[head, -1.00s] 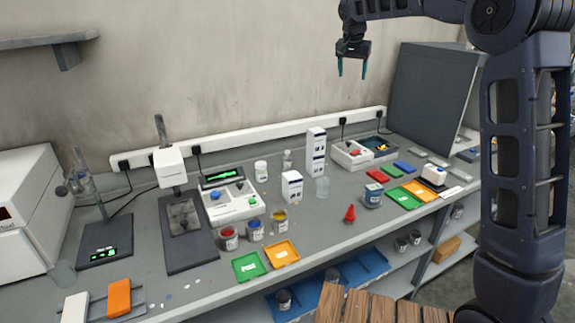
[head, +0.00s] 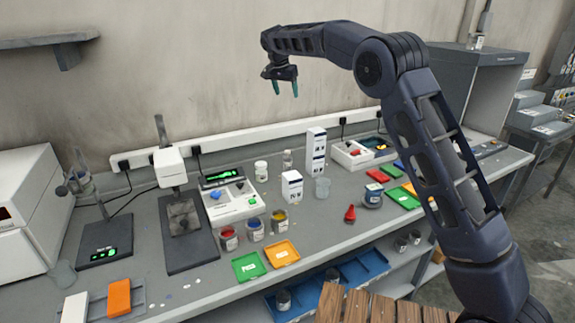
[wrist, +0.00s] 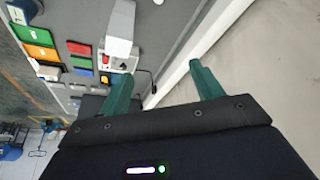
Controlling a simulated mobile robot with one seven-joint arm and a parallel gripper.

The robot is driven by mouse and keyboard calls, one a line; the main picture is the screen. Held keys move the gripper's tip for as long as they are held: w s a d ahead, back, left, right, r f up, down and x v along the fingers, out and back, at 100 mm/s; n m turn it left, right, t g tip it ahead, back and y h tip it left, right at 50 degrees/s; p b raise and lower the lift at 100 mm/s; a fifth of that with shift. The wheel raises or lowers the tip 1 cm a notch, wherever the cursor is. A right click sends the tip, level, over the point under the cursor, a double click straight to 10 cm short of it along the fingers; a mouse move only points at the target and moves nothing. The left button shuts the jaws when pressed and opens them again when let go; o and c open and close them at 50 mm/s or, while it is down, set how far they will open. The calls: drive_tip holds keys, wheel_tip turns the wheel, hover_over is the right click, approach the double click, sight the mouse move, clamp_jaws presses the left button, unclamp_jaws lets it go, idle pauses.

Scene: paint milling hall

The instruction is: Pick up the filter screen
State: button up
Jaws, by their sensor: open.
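I cannot make out a filter screen for certain among the small items on the grey bench (head: 330,240). My gripper (head: 285,90) hangs high above the back of the bench, in front of the wall, with its two teal fingers apart and nothing between them. In the wrist view my gripper (wrist: 159,73) also shows spread, empty fingers. The bench and the wall lie beyond them, well away from the fingertips.
Paint jars (head: 254,229), a green tray (head: 248,266) and an orange tray (head: 281,254) stand mid-bench. A white power strip (head: 240,138) runs along the wall.

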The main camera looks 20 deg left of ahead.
approach(287, 158)
drive_tip(key=f, duration=0.2)
drive_tip(key=x, duration=0.4)
drive_tip(key=shift+w+d+f, duration=0.15)
drive_tip(key=shift+w+d, duration=0.1)
drive_tip(key=shift+d, duration=0.15)
drive_tip(key=shift+a+x, duration=0.2)
drive_tip(key=shift+x, duration=1.2)
drive_tip(key=shift+a+x, duration=0.2)
drive_tip(key=shift+x, duration=1.2)
drive_tip(key=shift+w, duration=0.1)
drive_tip(key=c, duration=1.2)
